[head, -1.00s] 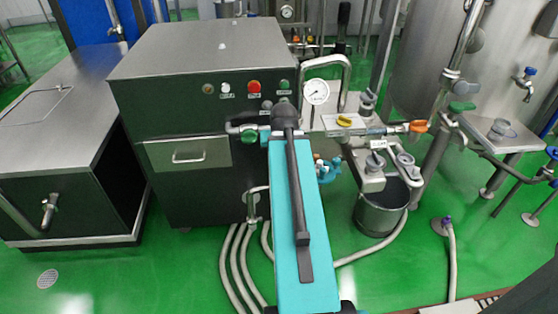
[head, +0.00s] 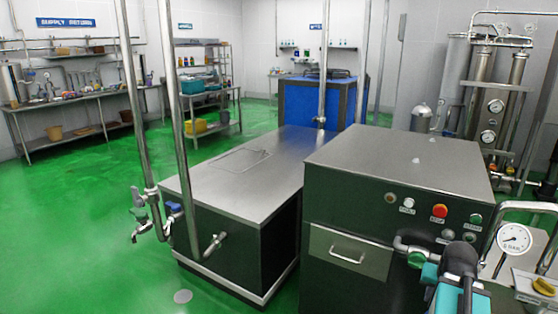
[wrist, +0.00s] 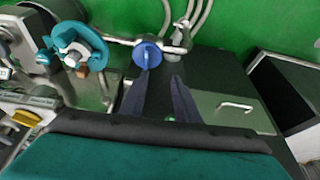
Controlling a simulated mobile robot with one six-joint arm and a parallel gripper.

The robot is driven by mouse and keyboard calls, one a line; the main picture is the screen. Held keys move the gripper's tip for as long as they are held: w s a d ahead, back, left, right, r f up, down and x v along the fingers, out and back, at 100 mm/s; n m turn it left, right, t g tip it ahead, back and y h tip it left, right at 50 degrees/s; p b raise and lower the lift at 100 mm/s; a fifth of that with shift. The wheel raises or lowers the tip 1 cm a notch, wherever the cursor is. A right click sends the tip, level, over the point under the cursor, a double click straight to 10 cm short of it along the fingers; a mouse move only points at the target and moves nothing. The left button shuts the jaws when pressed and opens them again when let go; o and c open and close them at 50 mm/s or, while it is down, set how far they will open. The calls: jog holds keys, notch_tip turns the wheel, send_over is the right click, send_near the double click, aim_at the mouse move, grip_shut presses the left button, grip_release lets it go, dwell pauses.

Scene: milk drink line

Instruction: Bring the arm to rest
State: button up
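My gripper (wrist: 163,84) shows in the wrist view as two dark fingers with a gap between them, open, and I see nothing held. A round blue valve handle (wrist: 147,54) on a metal pipe lies just past the left fingertip; I cannot tell if they touch. In the head view only the teal and black end of my arm (head: 458,275) shows at the lower right, in front of the dark cabinet. The fingers are hidden there.
The dark steel-topped cabinet (head: 395,190) has buttons, a drawer and a pressure gauge (head: 514,239) beside it. A teal fitting (wrist: 77,50) is at the wrist view's upper left. A low steel-topped tank (head: 240,170) stands left. Green floor (head: 70,230) is open at far left.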

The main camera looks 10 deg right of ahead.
jog(key=s+a+f+n+g+y, duration=0.1)
jog(key=a+f+n+g+y, duration=0.25)
jog(key=a+f, duration=2.1)
jog(key=s+a+f+n+g, duration=0.2)
jog(key=s+a+f, duration=0.5)
jog(key=s, duration=0.3)
jog(key=s+a+f+n+g, duration=0.2)
jog(key=s+a+f+g, duration=0.1)
jog(key=s+a+f, duration=0.5)
notch_tip(320, 180, down, 2)
jog(key=s+h, duration=0.1)
jog(key=s, duration=0.1)
jog(key=shift+s, duration=0.3)
jog(key=shift+o, duration=0.3)
